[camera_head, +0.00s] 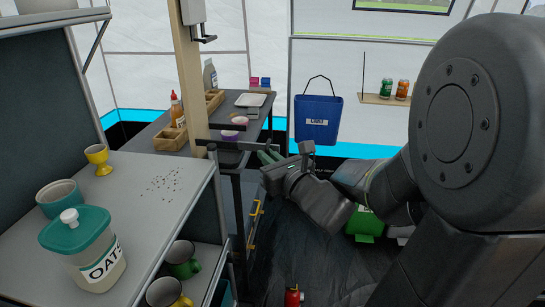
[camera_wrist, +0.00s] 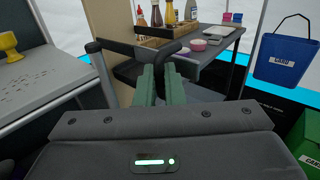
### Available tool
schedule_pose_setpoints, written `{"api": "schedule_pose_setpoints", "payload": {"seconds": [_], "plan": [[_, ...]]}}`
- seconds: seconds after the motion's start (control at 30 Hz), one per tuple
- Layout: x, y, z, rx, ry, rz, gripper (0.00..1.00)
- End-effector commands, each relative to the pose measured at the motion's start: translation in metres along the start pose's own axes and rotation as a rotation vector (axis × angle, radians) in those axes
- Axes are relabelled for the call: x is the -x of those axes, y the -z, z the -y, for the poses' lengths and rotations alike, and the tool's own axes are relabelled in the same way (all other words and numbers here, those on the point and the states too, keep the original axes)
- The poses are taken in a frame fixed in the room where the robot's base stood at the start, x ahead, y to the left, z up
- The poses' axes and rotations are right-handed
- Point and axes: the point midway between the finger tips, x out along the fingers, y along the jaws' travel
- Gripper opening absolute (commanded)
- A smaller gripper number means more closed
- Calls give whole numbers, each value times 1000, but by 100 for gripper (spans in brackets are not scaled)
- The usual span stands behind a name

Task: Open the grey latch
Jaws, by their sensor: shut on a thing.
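The grey latch (camera_head: 238,146) is a dark grey bar that sticks out level to the right from the wooden post. My gripper (camera_head: 268,156) is at the right end of the bar. In the wrist view the green fingers of my gripper (camera_wrist: 160,72) are close together, with the dark bent end between their tips. The gripper is shut on the latch. The fingers partly hide the grip.
A counter (camera_head: 150,165) with an oats jar (camera_head: 85,250) and cups stands at left. The wooden post (camera_head: 188,80) bears a grey box (camera_head: 192,12) with a dark lever above. A table (camera_head: 190,112) with bottles stands behind the latch. A blue bucket (camera_head: 318,115) hangs at the back.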

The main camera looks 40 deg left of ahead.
Motion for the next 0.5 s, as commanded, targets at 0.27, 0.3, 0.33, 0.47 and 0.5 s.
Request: {"api": "schedule_pose_setpoints", "payload": {"seconds": [0.27,0.3,0.33,0.47,0.5], "plan": [[-2,-4,-1,4,-6,10,0],[-2,-4,-1,4,-6,10,0],[-2,-4,-1,4,-6,10,10],[-1,-3,-1,3,-4,7,31],[-1,-3,-1,2,-3,6,31]]}}
